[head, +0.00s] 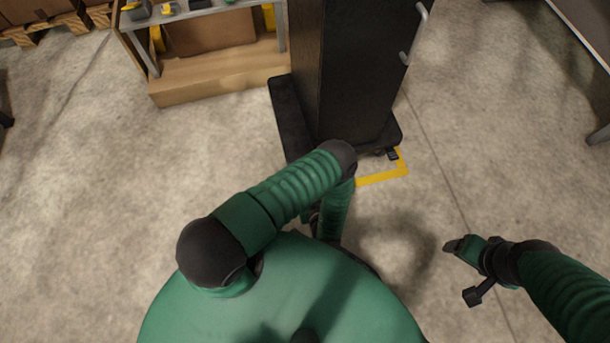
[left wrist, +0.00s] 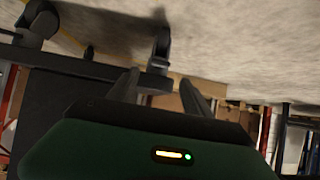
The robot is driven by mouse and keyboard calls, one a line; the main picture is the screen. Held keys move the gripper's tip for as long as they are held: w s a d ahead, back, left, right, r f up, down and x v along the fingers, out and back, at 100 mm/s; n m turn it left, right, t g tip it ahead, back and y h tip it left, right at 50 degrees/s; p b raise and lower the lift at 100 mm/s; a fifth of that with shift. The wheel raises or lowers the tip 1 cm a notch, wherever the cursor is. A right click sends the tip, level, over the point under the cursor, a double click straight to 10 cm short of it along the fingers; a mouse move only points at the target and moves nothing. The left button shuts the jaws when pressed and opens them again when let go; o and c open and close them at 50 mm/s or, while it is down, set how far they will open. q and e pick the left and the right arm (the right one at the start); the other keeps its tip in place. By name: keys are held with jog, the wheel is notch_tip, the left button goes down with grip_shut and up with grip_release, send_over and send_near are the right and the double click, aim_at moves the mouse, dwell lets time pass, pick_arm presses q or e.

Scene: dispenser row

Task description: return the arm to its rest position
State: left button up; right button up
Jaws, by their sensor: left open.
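My left arm (head: 290,190) is folded in front of my green body, its elbow near the foot of the black cabinet. The forearm drops from the elbow, and the left gripper is mostly hidden beneath it in the head view. In the left wrist view my left gripper (left wrist: 160,82) shows two dark fingers apart, with nothing held between them. My right arm (head: 565,290) reaches in from the lower right. Its gripper (head: 460,247) hangs over bare floor, and whether its fingers are apart is too small to tell.
A tall black cabinet (head: 365,70) with a metal handle (head: 413,35) stands close ahead. Its wheeled base (left wrist: 75,58) shows in the left wrist view. Yellow tape (head: 383,178) marks the floor beside it. A shelf unit (head: 220,85) stands behind left.

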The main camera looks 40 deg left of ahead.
pick_arm(q)
jog(key=shift+p+v, duration=0.35)
jog(key=shift+v, duration=1.25)
